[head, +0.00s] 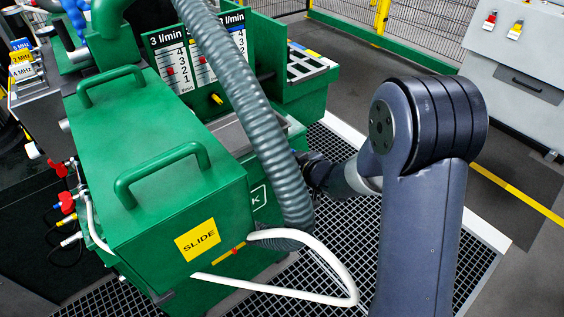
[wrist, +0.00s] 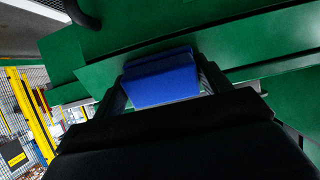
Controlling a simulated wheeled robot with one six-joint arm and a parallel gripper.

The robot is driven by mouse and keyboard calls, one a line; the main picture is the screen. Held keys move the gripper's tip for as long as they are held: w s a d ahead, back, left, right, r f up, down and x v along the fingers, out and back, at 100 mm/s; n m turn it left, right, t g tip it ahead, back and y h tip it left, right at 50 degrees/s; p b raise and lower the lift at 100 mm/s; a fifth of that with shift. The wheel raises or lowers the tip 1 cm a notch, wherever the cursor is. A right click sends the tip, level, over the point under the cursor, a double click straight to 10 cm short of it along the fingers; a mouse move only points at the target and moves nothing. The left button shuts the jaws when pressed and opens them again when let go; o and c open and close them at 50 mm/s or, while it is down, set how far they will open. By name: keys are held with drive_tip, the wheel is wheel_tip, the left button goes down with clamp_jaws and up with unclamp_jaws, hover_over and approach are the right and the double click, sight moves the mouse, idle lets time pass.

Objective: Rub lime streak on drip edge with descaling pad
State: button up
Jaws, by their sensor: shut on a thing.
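My gripper (wrist: 163,83) is shut on a blue pad (wrist: 165,78), which I take to be the descaling pad. One dark finger stands on each side of the pad. The pad's far edge is close to a green metal edge (wrist: 215,48) in the wrist view; I cannot tell if they touch. No lime streak can be made out on the green surfaces. In the head view my arm reaches behind the grey corrugated hose (head: 235,105), and the pad is hidden there.
The green machine (head: 165,165) has two handles and a yellow SLIDE label (head: 197,239). A white hose (head: 345,275) loops at its front. Black floor grating (head: 335,255) lies beside it. A grey cabinet (head: 515,85) stands at the right. Yellow fence posts (wrist: 30,110) show at the left in the wrist view.

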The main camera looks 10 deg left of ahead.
sight(259, 170)
drive_tip(key=shift+w+d+p, duration=1.75)
drive_tip(key=shift+w+d, duration=0.15)
drive_tip(key=shift+w, duration=0.3)
drive_tip(key=shift+s+a, duration=0.1)
drive_tip(key=shift+a, duration=0.05)
drive_tip(key=shift+s+a+b, duration=1)
drive_tip(key=shift+s+a, duration=0.3)
drive_tip(key=shift+s, duration=0.25)
drive_tip(key=shift+s+a+b, duration=1.05)
drive_tip(key=shift+s+a, duration=0.3)
drive_tip(key=shift+s, duration=0.2)
drive_tip(key=shift+s+a+b, duration=1)
drive_tip(key=shift+s+a, duration=0.3)
drive_tip(key=shift+s, duration=0.25)
drive_tip(key=shift+s+d+r+p, duration=0.25)
drive_tip(key=shift+d+r+p, duration=0.05)
drive_tip(key=shift+p+v, duration=0.75)
drive_tip(key=shift+v, duration=1.65)
